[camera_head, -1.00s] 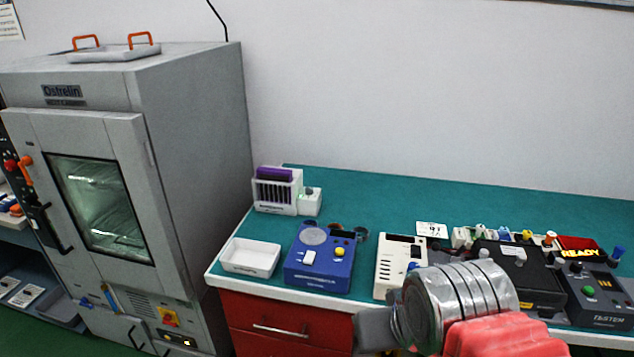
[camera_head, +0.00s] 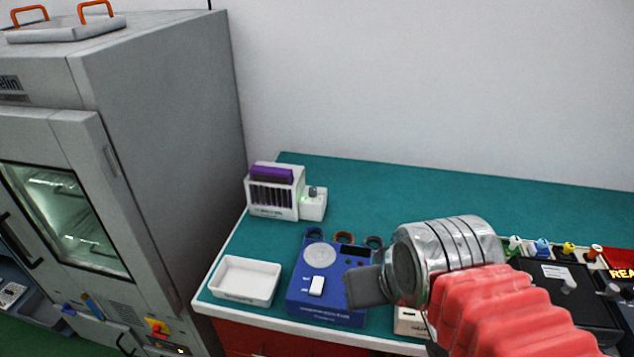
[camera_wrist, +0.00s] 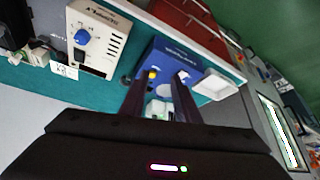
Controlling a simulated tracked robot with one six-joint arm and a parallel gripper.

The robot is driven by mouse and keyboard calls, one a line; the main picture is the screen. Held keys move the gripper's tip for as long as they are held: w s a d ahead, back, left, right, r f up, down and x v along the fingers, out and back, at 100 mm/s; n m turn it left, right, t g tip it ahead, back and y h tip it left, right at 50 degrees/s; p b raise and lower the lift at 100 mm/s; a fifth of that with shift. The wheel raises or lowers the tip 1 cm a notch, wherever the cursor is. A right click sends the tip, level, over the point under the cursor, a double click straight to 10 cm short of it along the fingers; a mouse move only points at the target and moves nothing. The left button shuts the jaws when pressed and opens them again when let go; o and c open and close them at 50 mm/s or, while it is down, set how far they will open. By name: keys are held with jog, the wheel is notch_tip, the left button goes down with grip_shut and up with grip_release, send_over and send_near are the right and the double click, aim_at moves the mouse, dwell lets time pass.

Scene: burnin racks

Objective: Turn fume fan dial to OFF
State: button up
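A white slatted unit (camera_head: 272,192) with a purple top stands at the back left of the green bench. A small white box (camera_head: 312,206) joins its right side, with a grey dial (camera_head: 312,191) on top and a green glow beside it. The dial's setting is too small to read. My gripper (camera_head: 362,288) is in front of and to the right of this unit, above the right part of a blue device (camera_head: 318,310). In the wrist view my gripper (camera_wrist: 160,88) has its two dark fingers apart, with nothing held between them. The white unit (camera_wrist: 157,108) shows partly between and behind them.
A white tray (camera_head: 246,279) sits at the bench's front left corner. Several tape rolls (camera_head: 344,238) lie behind the blue device. A beige box with a blue knob (camera_wrist: 82,37) and a black device (camera_head: 570,296) are to the right. A tall grey cabinet (camera_head: 165,130) borders the left.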

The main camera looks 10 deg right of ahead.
jog(key=shift+w, duration=0.4)
jog(key=shift+a, duration=0.1)
jog(key=shift+w, duration=0.1)
jog(key=w+a+f+m+y, duration=0.1)
jog(key=w+a+m+y, duration=0.25)
jog(key=w+m, duration=0.45)
jog(key=w+a+f+m+y, duration=0.2)
jog(key=w+a+m+y, duration=0.15)
jog(key=w+m, duration=0.4)
jog(key=w+d+f+m+t, duration=0.4)
jog(key=w+d+m+t, duration=0.2)
jog(key=w+d+m, duration=0.6)
jog(key=w+m, duration=0.3)
jog(key=w, duration=0.1)
jog(key=shift+d, duration=0.25)
jog(key=shift+w, duration=0.15)
